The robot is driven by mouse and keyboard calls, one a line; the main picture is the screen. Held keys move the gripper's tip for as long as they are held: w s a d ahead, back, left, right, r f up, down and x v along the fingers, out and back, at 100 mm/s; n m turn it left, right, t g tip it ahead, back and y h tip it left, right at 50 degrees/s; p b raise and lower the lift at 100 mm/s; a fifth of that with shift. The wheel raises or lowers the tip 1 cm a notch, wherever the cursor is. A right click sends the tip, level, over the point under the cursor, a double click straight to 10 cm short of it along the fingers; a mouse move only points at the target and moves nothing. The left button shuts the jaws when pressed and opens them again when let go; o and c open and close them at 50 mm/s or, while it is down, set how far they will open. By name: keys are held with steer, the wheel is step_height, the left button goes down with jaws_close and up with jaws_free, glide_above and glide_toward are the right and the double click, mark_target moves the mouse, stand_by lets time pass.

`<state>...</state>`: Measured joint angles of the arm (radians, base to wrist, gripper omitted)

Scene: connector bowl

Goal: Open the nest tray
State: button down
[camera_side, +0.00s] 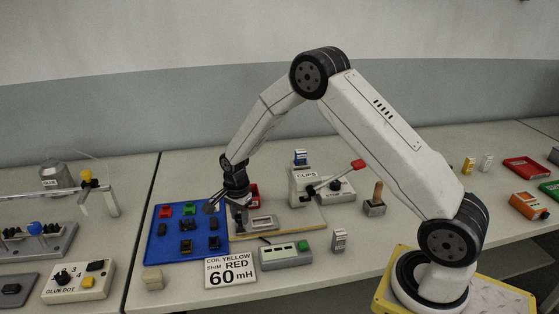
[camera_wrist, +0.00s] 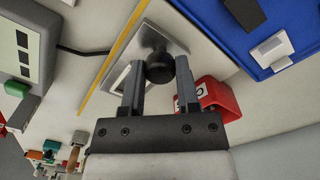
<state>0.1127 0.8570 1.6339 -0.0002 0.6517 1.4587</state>
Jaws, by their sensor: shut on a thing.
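The nest tray (camera_side: 262,223) is a flat silver-grey piece on a pale board with a yellow edge, in the middle of the bench. In the wrist view its metal plate (camera_wrist: 148,40) lies just beyond the fingers. A dark round knob (camera_wrist: 160,68) stands at its near end. My gripper (camera_side: 239,212) is down at the tray's left end. In the wrist view my gripper (camera_wrist: 158,78) has its two fingers on either side of the knob, shut on it. How far the tray is slid out is hard to tell.
A red box (camera_wrist: 214,98) stands close beside the right finger. A blue parts mat (camera_side: 165,247) lies left of the tray. The CLIPS dispenser (camera_side: 306,182) with a red-tipped lever stands behind, right. A grey-green display box (camera_side: 285,255) and a "60 mH" card (camera_side: 231,271) are in front.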

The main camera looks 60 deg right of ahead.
steer(key=shift+w+a+r, duration=0.1)
steer(key=shift+w+a, duration=0.6)
steer(key=shift+c, duration=1.6)
jaws_free()
step_height(320, 180, up, 8)
steer(key=shift+s, duration=0.1)
